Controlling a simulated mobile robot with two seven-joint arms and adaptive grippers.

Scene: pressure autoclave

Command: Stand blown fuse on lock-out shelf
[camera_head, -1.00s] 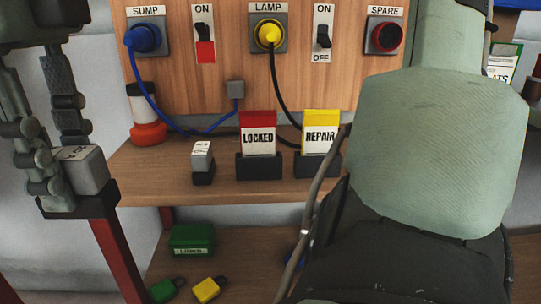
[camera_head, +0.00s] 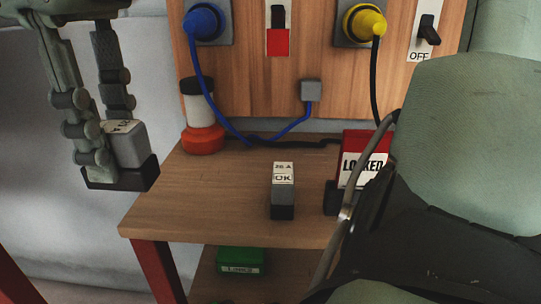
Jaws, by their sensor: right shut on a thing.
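My right gripper (camera_head: 98,128) hangs in from the top left, shut on a grey block fuse (camera_head: 129,146) with a pale label on top and a black base. The label's print is unreadable. The fuse is upright and held in the air by the left edge of the wooden shelf (camera_head: 215,215). I cannot tell if any of it is over the shelf. A similar fuse (camera_head: 284,190), marked OK, stands on the shelf. A red LOCKED sign (camera_head: 362,160) in a dark holder stands to its right, partly hidden by my arm. My left gripper is not in view.
A red and white cylinder (camera_head: 203,125) stands at the shelf's back left. The blue plug (camera_head: 205,22) and yellow plug (camera_head: 365,22) have hanging cables. A green box (camera_head: 240,262) sits below. The shelf's left front is clear; my arm covers the right.

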